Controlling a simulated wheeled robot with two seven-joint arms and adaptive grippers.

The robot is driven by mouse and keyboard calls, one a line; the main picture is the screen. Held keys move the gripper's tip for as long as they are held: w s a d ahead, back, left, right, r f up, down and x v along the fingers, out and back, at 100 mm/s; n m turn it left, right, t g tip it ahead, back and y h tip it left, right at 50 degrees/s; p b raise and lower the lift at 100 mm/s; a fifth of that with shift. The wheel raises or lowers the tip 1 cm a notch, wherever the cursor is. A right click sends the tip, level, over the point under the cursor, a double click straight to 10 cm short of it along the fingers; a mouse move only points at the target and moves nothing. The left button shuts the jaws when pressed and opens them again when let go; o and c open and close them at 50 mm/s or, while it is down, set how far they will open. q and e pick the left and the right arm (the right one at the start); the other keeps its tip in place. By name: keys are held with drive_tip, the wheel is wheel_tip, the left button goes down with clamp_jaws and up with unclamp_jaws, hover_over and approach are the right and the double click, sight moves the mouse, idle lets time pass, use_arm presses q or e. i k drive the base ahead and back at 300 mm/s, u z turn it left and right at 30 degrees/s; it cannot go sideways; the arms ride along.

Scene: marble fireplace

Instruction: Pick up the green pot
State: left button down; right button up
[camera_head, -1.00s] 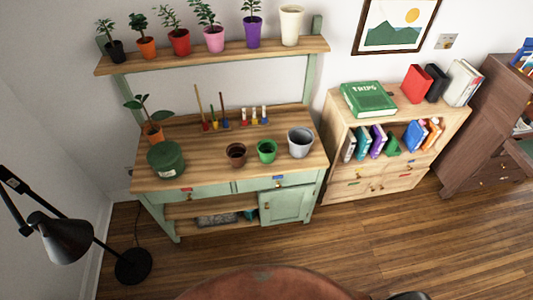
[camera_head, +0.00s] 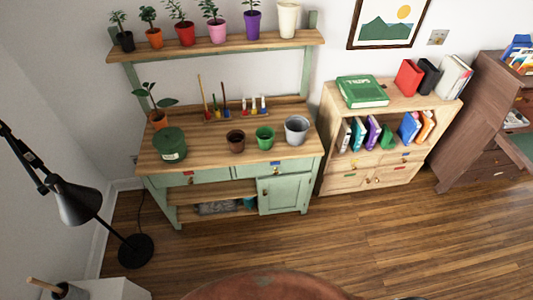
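The small green pot (camera_head: 264,138) stands upright on the wooden top of the green workbench (camera_head: 200,150). It is between a brown pot (camera_head: 236,141) on its left and a grey pot (camera_head: 297,129) on its right, with small gaps. It looks empty. A larger dark green lidded container (camera_head: 169,145) with a label stands at the left of the bench top. Neither of my grippers shows in the head view.
A potted plant (camera_head: 159,118) and a rack of small tools (camera_head: 224,113) stand behind. A shelf (camera_head: 220,45) with several pots hangs above. A black lamp (camera_head: 76,206) stands left, a bookcase (camera_head: 332,105) right. The floor (camera_head: 340,235) before the bench is clear.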

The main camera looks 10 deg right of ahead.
sight(265, 135)
drive_tip(key=u, duration=0.4)
drive_tip(key=i, duration=1)
drive_tip(key=z, duration=0.15)
